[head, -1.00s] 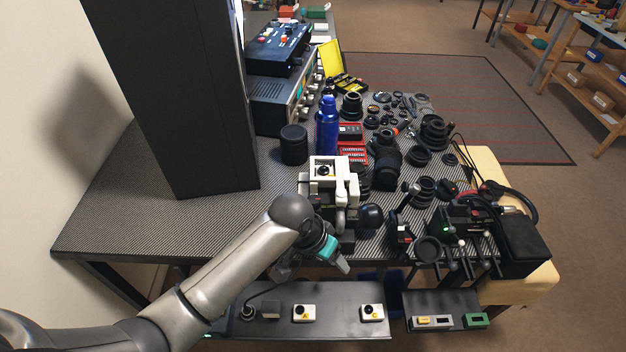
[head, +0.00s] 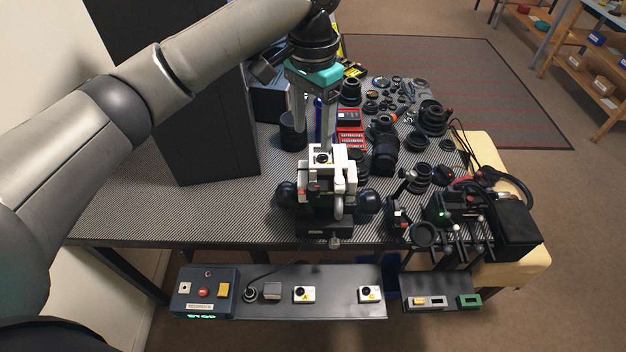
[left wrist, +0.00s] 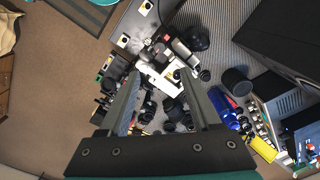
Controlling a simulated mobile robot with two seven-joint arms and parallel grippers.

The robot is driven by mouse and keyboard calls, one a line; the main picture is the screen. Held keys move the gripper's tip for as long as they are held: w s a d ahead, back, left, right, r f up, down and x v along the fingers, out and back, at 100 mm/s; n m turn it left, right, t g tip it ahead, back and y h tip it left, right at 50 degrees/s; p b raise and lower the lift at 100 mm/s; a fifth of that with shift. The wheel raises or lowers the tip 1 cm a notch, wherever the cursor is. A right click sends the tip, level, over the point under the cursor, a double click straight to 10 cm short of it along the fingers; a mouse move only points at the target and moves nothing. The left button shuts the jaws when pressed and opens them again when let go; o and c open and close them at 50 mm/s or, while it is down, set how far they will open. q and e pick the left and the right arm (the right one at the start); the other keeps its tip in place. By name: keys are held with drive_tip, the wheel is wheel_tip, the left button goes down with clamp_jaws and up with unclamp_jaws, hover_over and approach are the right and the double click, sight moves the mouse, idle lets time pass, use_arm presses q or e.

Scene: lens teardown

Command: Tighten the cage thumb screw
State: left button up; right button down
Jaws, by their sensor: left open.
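A white camera-like unit (head: 345,178) stands on a black mount near the front edge of the table, with black rounded knobs at both sides. A small grey knob (head: 335,243) sits low at its front. I cannot tell which part is the cage thumb screw. My left gripper (head: 319,142) points down, its two fingers spread and empty, above or just behind the white unit. In the left wrist view the white unit (left wrist: 151,75) shows between the open fingers (left wrist: 160,74), some way below them. My right gripper is not in view.
A blue bottle (head: 319,120) and a black cylinder (head: 292,132) stand behind the unit. Lenses (head: 385,155) and parts crowd the right. A tall black panel (head: 215,140) stands at left. A front shelf (head: 335,290) holds a button box (head: 205,291). The table's left is clear.

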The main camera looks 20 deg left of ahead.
sight(313, 186)
use_arm(q)
wheel_tip(313, 186, down, 15)
drive_tip(key=shift+r+b, duration=0.1)
drive_tip(key=shift+b, duration=0.5)
clamp_jaws()
idle(0.4)
